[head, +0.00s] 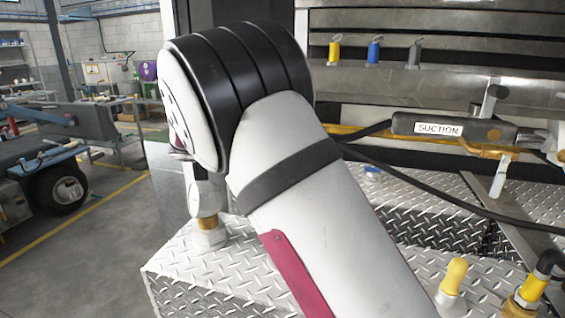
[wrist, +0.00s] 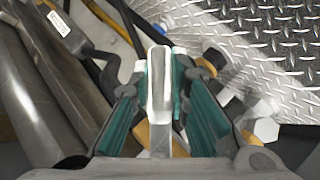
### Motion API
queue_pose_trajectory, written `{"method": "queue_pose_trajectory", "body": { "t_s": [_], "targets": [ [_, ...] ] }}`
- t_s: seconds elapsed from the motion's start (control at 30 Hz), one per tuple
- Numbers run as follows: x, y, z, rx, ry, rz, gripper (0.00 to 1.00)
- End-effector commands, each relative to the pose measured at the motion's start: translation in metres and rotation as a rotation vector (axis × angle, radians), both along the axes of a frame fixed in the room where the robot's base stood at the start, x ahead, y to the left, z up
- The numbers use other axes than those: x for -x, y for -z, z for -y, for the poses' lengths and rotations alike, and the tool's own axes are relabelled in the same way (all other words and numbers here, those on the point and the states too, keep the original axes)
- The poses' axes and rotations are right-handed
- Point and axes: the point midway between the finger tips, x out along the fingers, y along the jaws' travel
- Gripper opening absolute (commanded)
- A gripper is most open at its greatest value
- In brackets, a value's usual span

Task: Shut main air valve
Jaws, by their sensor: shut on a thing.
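A pale grey lever handle (wrist: 159,88), which I take to be the main air valve's handle, stands between the fingers of my gripper (wrist: 161,78) in the wrist view. The teal-sided fingers are closed on it from both sides. Yellow-orange fittings show below and beside the handle, partly covered by the fingers. In the head view my own arm hides my gripper and the held handle. The lever's exact angle to its pipe cannot be told.
A grey part labelled SUCTION (head: 438,128) lies along a yellow pipe, with black hoses near it. Diamond-plate surfaces (head: 210,270) lie below. A yellow-capped fitting (head: 454,275) stands at the lower right. Open floor (head: 90,270) is at the left.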

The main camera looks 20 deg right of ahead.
Motion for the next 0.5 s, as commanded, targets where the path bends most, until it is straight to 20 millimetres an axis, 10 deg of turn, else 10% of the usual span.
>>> {"method": "queue_pose_trajectory", "body": {
  "t_s": [0.5],
  "targets": [
    [-0.015, 0.019, -0.022, -0.407, -0.001, 0.268, 0.0]
  ]
}}
